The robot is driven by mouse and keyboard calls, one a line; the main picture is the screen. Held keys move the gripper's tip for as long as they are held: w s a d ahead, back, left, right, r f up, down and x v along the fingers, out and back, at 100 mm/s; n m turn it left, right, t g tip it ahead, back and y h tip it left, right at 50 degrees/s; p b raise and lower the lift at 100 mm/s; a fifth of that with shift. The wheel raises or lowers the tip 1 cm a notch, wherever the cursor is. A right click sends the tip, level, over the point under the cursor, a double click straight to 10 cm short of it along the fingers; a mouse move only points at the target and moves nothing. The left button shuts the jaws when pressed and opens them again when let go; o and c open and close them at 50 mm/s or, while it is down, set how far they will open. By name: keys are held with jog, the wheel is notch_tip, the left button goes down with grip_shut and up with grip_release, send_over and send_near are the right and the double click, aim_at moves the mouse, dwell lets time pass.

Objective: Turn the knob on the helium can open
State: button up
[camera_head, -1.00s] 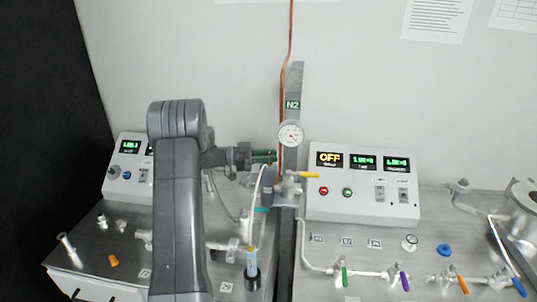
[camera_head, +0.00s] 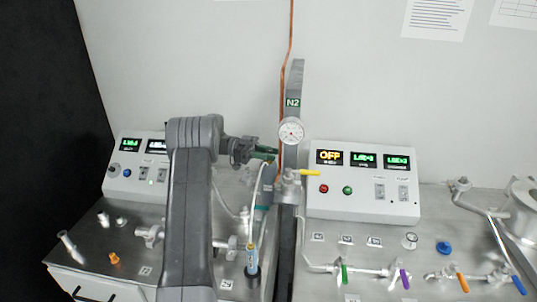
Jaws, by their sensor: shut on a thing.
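My gripper (camera_head: 263,154) is in front of the wall, just left of the N2 post. It is shut on a small part at the top of a thin white hose (camera_head: 256,188). This part looks like the knob, but the fingers mostly hide it. The hose curves down to a slim blue and yellow piece (camera_head: 251,256) standing in a dark holder on the bench. The helium can cannot be made out clearly. A small dark grey body (camera_head: 267,184) shows below the fingers, partly hidden.
The N2 post carries a round gauge (camera_head: 291,132) and a yellow-handled valve (camera_head: 306,173) close right of my gripper. A copper pipe (camera_head: 286,90) runs up the wall. A control box (camera_head: 362,183) reading OFF stands right. Several coloured valves line the bench front.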

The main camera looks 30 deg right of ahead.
aim_at(269, 151)
jog(key=shift+r, duration=0.1)
jog(key=o, duration=1)
jog(key=shift+c, duration=0.2)
notch_tip(269, 151, up, 8)
jog(key=shift+f+p, duration=0.15)
jog(key=shift+p, duration=0.95)
jog(key=shift+r+p, duration=1.05)
jog(key=shift+r, duration=0.1)
jog(key=shift+f, duration=0.15)
jog(key=shift+f+b, duration=0.65)
jog(key=shift+b, duration=0.1)
notch_tip(269, 151, down, 8)
jog(key=b, duration=0.2)
jog(key=shift+f+b, duration=0.25)
jog(key=shift+b, duration=0.15)
